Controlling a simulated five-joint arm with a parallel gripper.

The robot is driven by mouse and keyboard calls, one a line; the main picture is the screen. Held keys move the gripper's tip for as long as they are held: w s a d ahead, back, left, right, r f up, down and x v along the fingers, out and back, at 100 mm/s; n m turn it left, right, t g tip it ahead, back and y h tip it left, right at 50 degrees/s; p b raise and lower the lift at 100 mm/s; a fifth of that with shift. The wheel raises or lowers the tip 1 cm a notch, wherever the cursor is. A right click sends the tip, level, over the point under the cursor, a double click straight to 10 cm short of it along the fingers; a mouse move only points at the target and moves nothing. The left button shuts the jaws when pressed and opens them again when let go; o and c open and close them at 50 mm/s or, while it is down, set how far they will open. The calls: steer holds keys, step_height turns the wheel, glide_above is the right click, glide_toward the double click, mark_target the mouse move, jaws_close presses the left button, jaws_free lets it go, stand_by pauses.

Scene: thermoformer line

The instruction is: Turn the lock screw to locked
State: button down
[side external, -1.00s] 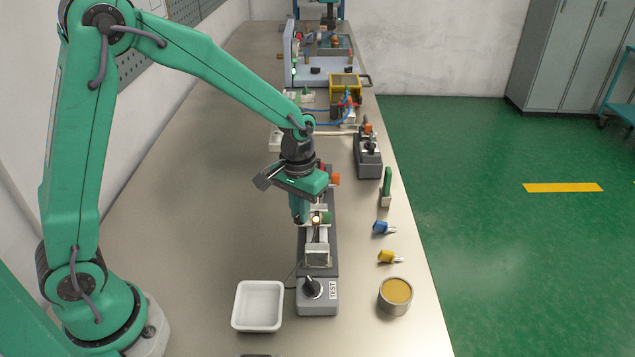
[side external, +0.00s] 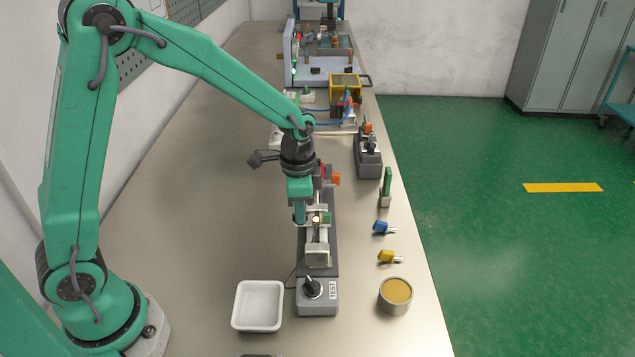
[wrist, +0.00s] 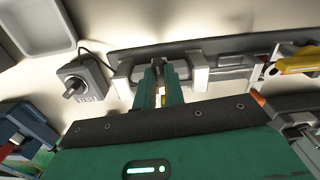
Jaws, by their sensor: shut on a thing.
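The grey test fixture (side external: 305,262) stands on the bench, with a pale slide block (side external: 318,257) and a small lit round part (side external: 316,219) beside a green piece. My gripper (side external: 300,218) points straight down at the fixture's left side, by the lit part. In the wrist view my gripper (wrist: 162,92) has its two green fingers close together over the fixture rail (wrist: 205,52). It is shut on a small part taken to be the lock screw, which the fingers hide almost wholly. Its locked or unlocked position cannot be read.
A black knob on the TEST box (side external: 312,290) sits at the fixture's near end. A white tray (side external: 236,320) is to its left, a round tin (side external: 381,303) to its right. Blue (side external: 380,227) and yellow (side external: 387,256) handled pieces lie along the right edge. The left bench is clear.

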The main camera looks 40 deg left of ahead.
steer(key=shift+r+m, duration=0.1)
steer(key=shift+m, duration=0.4)
steer(key=c, duration=1.5)
jaws_free()
steer(key=shift+r, duration=3.8)
steer(key=shift+r, duration=0.15)
